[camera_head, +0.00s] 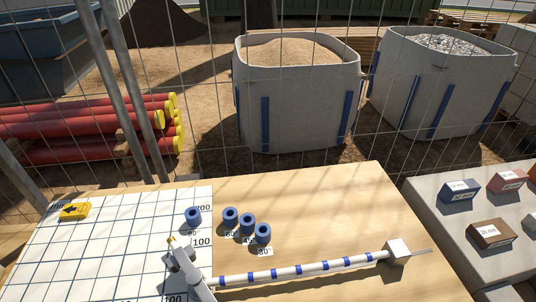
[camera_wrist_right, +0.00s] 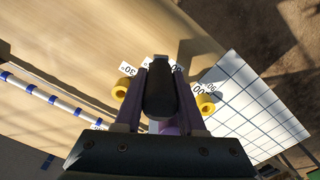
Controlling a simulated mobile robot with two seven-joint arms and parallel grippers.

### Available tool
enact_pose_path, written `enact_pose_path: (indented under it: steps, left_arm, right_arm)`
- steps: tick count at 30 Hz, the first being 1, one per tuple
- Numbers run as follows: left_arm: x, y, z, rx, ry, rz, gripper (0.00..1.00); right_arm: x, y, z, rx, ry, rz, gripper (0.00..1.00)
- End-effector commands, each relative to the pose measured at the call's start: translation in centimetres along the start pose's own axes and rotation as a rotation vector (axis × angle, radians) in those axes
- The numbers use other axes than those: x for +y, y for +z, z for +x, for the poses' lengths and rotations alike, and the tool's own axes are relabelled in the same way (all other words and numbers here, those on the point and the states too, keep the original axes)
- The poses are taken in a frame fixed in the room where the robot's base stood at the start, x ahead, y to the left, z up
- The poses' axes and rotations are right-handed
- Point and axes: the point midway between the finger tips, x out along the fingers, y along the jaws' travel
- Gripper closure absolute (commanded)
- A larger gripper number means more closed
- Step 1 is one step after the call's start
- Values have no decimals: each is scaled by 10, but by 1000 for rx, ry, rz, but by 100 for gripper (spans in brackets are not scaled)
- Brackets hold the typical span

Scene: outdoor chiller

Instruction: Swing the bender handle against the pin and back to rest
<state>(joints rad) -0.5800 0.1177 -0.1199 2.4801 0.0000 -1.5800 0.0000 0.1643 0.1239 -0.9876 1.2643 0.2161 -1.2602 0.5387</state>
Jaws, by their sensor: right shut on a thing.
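In the head view, the bender's pale grey metal part (camera_head: 190,272) stands at the right edge of the gridded board, running to the bottom edge of the picture. A small yellow-tipped post (camera_head: 171,240) rises at its far end; I cannot tell whether this is the pin. In the right wrist view, my right gripper (camera_wrist_right: 160,75) is shut on a dark rounded grip (camera_wrist_right: 160,95), seemingly the bender handle's end. The fingers lie on both sides of it. The handle's contact with the pin is hidden. My left gripper is in neither view.
A white rod with blue bands (camera_head: 300,270) lies across the table, ending at a white block (camera_head: 398,250). Several blue rollers (camera_head: 247,223) stand behind it. A yellow arrow block (camera_head: 75,211) lies on the gridded board (camera_head: 120,235). A wire fence (camera_head: 205,130) stands behind the table.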

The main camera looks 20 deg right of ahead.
Motion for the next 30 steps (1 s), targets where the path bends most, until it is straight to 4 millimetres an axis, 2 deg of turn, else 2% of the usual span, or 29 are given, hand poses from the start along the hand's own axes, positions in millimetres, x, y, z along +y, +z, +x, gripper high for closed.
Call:
enact_pose_path:
  steps: [3,16,17,24,30]
  left_arm:
    - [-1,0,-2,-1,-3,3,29]
    - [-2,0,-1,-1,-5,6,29]
    - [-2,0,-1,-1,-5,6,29]
    - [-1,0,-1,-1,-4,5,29]
    - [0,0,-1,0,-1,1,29]
  right_arm:
    - [-6,-1,-1,3,-4,19,100]
    - [-7,-1,0,4,-2,28,100]
    - [-7,-1,0,4,-2,28,60]
    - [-6,-1,0,2,-1,26,33]
    - [-6,-1,0,1,0,26,31]
